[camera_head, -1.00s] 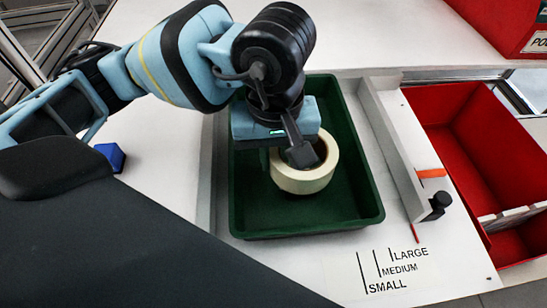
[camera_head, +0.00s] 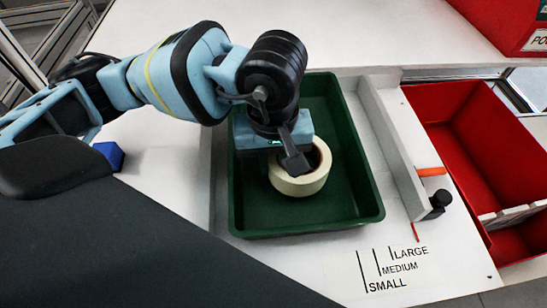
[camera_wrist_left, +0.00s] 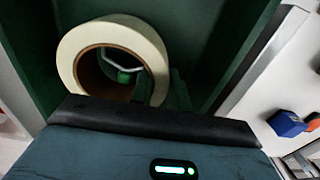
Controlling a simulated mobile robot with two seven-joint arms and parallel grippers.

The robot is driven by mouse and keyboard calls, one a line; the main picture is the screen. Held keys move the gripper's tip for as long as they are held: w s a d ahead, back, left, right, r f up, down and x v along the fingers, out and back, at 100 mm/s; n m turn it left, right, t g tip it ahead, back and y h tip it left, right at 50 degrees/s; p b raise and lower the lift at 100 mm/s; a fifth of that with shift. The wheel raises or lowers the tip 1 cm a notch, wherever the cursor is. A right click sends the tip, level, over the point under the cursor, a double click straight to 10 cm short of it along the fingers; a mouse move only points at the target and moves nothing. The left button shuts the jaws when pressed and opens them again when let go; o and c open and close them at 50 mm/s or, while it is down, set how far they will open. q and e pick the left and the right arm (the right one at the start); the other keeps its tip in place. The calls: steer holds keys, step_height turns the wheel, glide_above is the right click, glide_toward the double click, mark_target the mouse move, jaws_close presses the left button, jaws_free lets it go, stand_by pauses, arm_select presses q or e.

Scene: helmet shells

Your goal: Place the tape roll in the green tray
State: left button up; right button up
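The cream tape roll (camera_head: 303,186) is within the walls of the green tray (camera_head: 350,218), near its middle. In the left wrist view the tape roll (camera_wrist_left: 72,52) shows its open centre, with the dark green tray (camera_wrist_left: 205,35) around it. My left gripper (camera_head: 296,166) is over the roll, with a dark finger reaching into the roll's opening at its left side. It appears shut on the roll's wall; the other finger is hidden. I cannot tell whether the roll touches the tray floor. My right gripper is not in view.
A blue block (camera_head: 110,155) lies on the white table left of the tray. A white rail (camera_head: 393,150) with an orange marker and black knob stands right of the tray, and a red bin (camera_head: 450,125) is beyond it. Size labels (camera_head: 395,270) are printed in front.

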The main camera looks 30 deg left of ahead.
arm_select(q)
steer(key=o, duration=0.4)
step_height(320, 180, up, 12)
steer(key=p, duration=0.1)
steer(key=shift+r, duration=0.25)
stand_by(0.7)
